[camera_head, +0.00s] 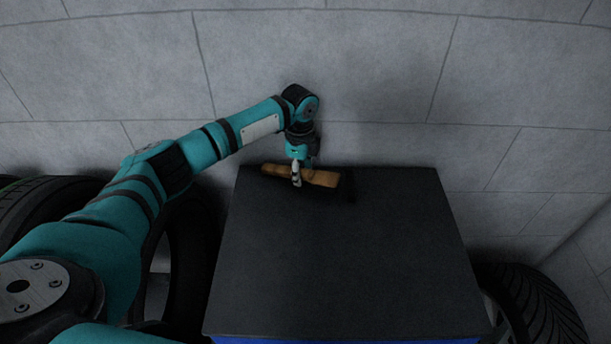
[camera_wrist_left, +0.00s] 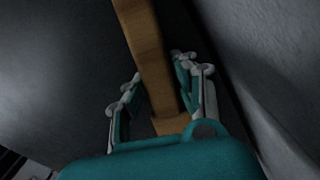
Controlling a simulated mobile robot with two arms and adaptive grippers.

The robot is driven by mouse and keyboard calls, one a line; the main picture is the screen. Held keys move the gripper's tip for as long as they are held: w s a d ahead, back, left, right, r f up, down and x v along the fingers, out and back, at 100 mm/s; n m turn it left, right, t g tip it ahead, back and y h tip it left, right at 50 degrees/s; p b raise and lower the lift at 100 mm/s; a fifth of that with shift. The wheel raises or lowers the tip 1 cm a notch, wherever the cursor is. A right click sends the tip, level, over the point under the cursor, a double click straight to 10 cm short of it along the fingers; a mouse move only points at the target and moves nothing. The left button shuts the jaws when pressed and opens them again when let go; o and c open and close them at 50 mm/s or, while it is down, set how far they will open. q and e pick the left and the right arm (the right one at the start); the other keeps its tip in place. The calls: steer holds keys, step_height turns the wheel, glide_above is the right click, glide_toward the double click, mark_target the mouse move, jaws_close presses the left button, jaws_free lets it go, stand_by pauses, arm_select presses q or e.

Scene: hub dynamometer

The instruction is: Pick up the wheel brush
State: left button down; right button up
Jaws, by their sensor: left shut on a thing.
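The wheel brush (camera_head: 322,178) shows as a brown wooden bar lying left to right at the back edge of the dark top of a cabinet (camera_head: 340,260). My left gripper (camera_head: 297,178) points down with its fingers around the brush, left of the brush's middle. It is shut on the brush. In the left wrist view the brown brush (camera_wrist_left: 150,60) runs between the two fingers. Its bristles cannot be made out clearly, and I cannot tell whether it touches the top. My right gripper is not in view.
A tyre (camera_head: 185,270) stands left of the cabinet, with another tyre (camera_head: 40,205) farther left. A tyre (camera_head: 535,305) is at the lower right. A grey block wall (camera_head: 400,70) rises close behind the cabinet. Most of the cabinet top is bare.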

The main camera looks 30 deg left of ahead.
arm_select(q)
steer(key=shift+r, duration=0.1)
steer(key=shift+r+b, duration=0.3)
steer(key=shift+r, duration=0.25)
step_height(320, 180, up, 2)
steer(key=shift+s+d+r+b, duration=0.1)
steer(key=shift+b, duration=0.3)
steer(key=s+d, duration=0.2)
steer(key=s, duration=0.2)
steer(key=s+d+r+b, duration=0.1)
steer(key=s+d, duration=0.1)
steer(key=s, duration=0.3)
steer(key=s+d+b, duration=0.1)
steer(key=s+d, duration=0.2)
steer(key=s, duration=0.2)
steer(key=shift+r, duration=0.25)
steer(key=c, duration=1.7)
jaws_free()
steer(key=c, duration=0.4)
steer(key=shift+o, duration=0.2)
steer(key=shift+s, duration=0.1)
